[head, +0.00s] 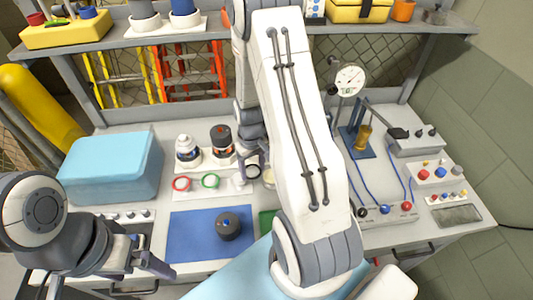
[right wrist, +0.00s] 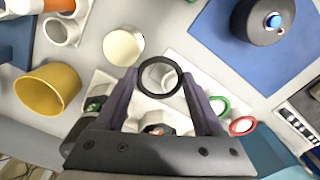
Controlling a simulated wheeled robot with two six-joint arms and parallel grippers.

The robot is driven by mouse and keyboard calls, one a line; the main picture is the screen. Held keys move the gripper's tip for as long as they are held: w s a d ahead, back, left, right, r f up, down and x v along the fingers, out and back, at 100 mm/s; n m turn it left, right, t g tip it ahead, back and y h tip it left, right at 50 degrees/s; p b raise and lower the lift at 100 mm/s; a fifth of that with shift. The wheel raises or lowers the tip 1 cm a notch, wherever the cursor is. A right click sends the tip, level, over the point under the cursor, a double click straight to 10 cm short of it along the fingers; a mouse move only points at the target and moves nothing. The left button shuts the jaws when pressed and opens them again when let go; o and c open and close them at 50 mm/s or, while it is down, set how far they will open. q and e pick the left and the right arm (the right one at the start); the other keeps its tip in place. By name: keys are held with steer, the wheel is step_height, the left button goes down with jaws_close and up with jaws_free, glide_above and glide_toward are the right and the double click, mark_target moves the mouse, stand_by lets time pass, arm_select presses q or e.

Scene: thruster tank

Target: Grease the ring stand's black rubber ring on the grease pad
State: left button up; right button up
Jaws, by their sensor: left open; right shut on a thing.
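My right gripper (right wrist: 160,88) is shut on the black rubber ring (right wrist: 160,60), which sits between its fingertips with its opening facing the wrist camera. In the head view the right arm covers much of this gripper (head: 247,168). The ring stand (head: 228,189) is a white base below it, with a red ring (head: 181,184) and a green ring (head: 211,181). A cream round disc, apparently the grease pad (right wrist: 124,46), lies beside the held ring in the right wrist view, partly hidden in the head view (head: 268,178). My left gripper (head: 112,283) is open and empty at the lower left.
A blue mat (head: 183,238) with a dark round part (head: 228,226) lies in front. A blue box (head: 112,168) is at left. A yellow cup (right wrist: 48,88) is near the disc. A dial gauge (head: 348,80) and wired panel (head: 385,212) are at right.

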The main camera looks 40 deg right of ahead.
steer(key=d, duration=0.2)
steer(key=s+d+r, duration=0.1)
steer(key=d, duration=0.1)
steer(key=s+d, duration=0.1)
steer(key=shift+d+r+p, duration=0.35)
steer(key=shift+d+r, duration=0.05)
steer(key=shift+s+d+f, duration=0.1)
steer(key=shift+f, duration=0.05)
step_height(320, 180, down, 4)
steer(key=b, duration=0.4)
steer(key=shift+f, duration=0.25)
arm_select(q)
step_height(320, 180, down, 3)
steer(key=shift+r, duration=0.15)
steer(key=shift+r, duration=0.1)
arm_select(e)
steer(key=shift+s, duration=0.1)
arm_select(q)
steer(key=shift+f+b, duration=0.4)
steer(key=shift+f, duration=0.05)
arm_select(e)
steer(key=shift+f, duration=0.6)
steer(key=n, duration=0.4)
arm_select(q)
steer(key=shift+r, duration=0.15)
